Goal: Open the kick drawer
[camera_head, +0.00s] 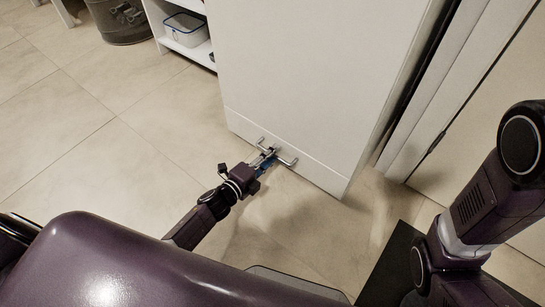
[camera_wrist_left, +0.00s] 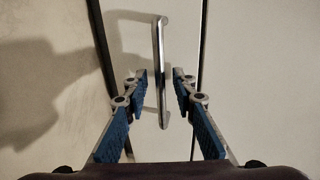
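The kick drawer (camera_head: 318,178) is the low white strip at the foot of the tall white cabinet; its front looks flush with the panel above. It also shows in the wrist view (camera_wrist_left: 182,35). Its metal bar handle (camera_head: 286,160) stands out from the front. My left gripper (camera_head: 268,154) is at the handle. In the left wrist view the bar (camera_wrist_left: 161,70) runs upright between the open blue-padded fingers (camera_wrist_left: 158,88), with a gap on each side. My right gripper is out of view.
The tall white cabinet (camera_head: 310,75) rises above the drawer. Open white shelves with a basket (camera_head: 186,29) and a dark bin (camera_head: 122,18) stand at the upper left. Tiled floor (camera_head: 100,120) to the left is clear.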

